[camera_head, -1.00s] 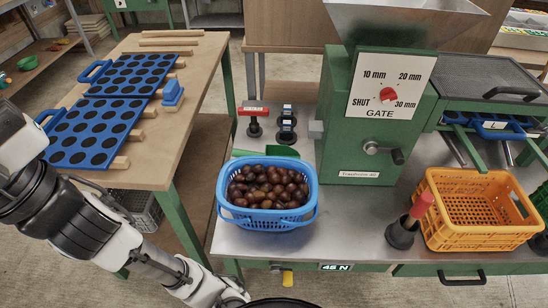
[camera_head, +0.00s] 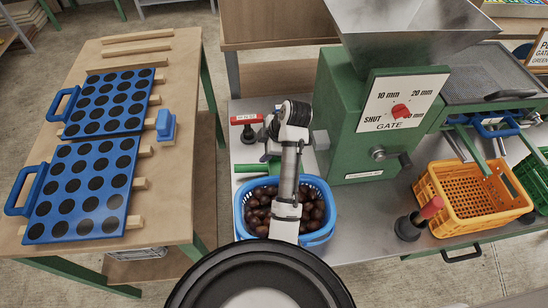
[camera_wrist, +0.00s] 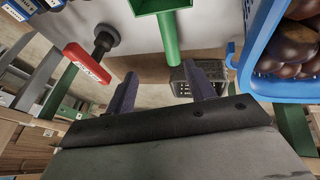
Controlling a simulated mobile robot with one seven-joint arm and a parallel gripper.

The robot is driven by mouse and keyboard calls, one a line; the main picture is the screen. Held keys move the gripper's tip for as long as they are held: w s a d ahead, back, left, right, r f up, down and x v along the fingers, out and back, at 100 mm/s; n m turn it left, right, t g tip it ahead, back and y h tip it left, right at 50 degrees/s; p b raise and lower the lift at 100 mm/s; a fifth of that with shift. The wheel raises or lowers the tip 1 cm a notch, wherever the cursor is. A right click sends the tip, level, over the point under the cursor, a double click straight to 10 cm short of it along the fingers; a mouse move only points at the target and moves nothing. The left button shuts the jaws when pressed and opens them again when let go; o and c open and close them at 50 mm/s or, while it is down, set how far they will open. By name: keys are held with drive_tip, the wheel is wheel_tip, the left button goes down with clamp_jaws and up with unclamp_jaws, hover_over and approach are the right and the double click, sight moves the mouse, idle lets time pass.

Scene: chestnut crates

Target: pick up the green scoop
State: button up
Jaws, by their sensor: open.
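The green scoop (camera_head: 252,167) lies on the steel bench behind the blue basket (camera_head: 240,222). Its handle sticks out to the left, and my arm hides its other end. In the wrist view the green scoop (camera_wrist: 168,38) is at the top centre, just beyond my gripper (camera_wrist: 163,88). My gripper is open, its two dark fingers apart with nothing between them. The fingers appear apart from the scoop. In the head view my arm reaches over the blue basket and hides the fingers.
The blue basket holds brown chestnuts and is close on the right in the wrist view (camera_wrist: 262,45). A red-handled tool (camera_head: 247,119) stands behind the scoop. The green gate machine (camera_head: 340,150) is to the right. An orange crate (camera_head: 460,225) stands farther right.

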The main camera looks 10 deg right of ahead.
sight(255, 166)
drive_tip(key=shift+g, duration=0.4)
drive_tip(key=f, duration=0.2)
drive_tip(key=a+f, duration=0.1)
drive_tip(key=f, duration=0.2)
drive_tip(key=f+p, duration=0.1)
drive_tip(key=f, duration=0.1)
drive_tip(key=shift+a+f, duration=0.3)
drive_tip(key=shift+f, duration=0.1)
drive_tip(key=shift+p+x, duration=1)
drive_tip(key=shift+x, duration=2.2)
drive_tip(key=shift+w+r, duration=0.15)
clamp_jaws()
